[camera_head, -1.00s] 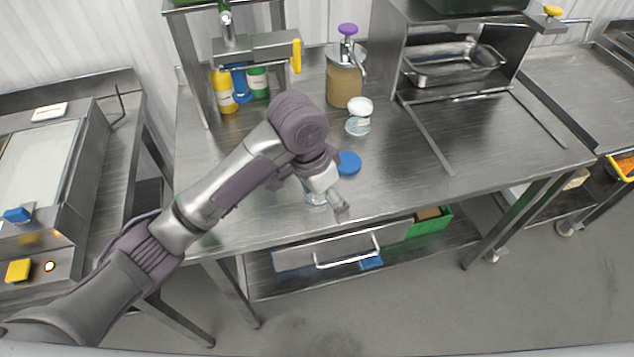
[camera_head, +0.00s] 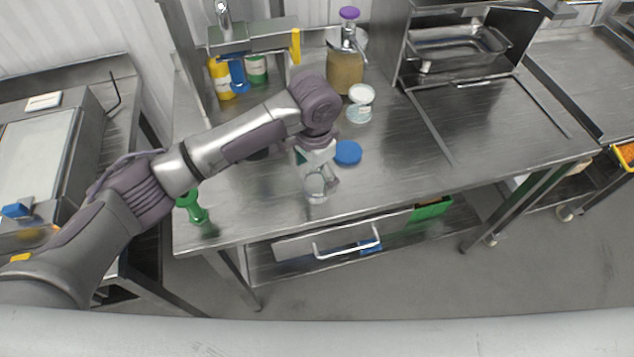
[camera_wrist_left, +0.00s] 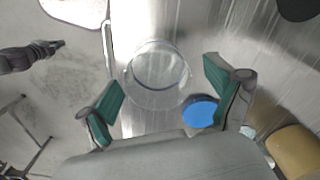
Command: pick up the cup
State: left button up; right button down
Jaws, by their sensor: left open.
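A clear, round cup (camera_head: 315,186) stands on the steel table near its front edge, below my left gripper (camera_head: 318,174). In the left wrist view the cup (camera_wrist_left: 158,75) shows from above as a see-through ring. My left gripper (camera_wrist_left: 163,86) is open, with one green-padded finger on each side of the cup. I see no contact with the cup. A dark arm end, apparently my right gripper (camera_wrist_left: 58,46), shows small at the left of the wrist view, over the floor; its jaws are unclear.
A blue lid (camera_head: 347,152) lies just behind and right of the cup. A white-lidded tub (camera_head: 360,104) and a pump jar (camera_head: 345,72) stand farther back. A green object (camera_head: 191,206) is at the left front. The table's right part is clear.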

aim_at(317, 185)
pick_arm(q)
jog(key=f, duration=0.1)
jog(key=f+p, duration=0.1)
jog(key=f, duration=0.2)
jog(key=shift+d+f+p, duration=0.2)
jog(key=shift+d+p, duration=0.05)
jog(key=shift+p, duration=0.05)
jog(key=shift+f, duration=0.3)
jog(key=c, duration=1)
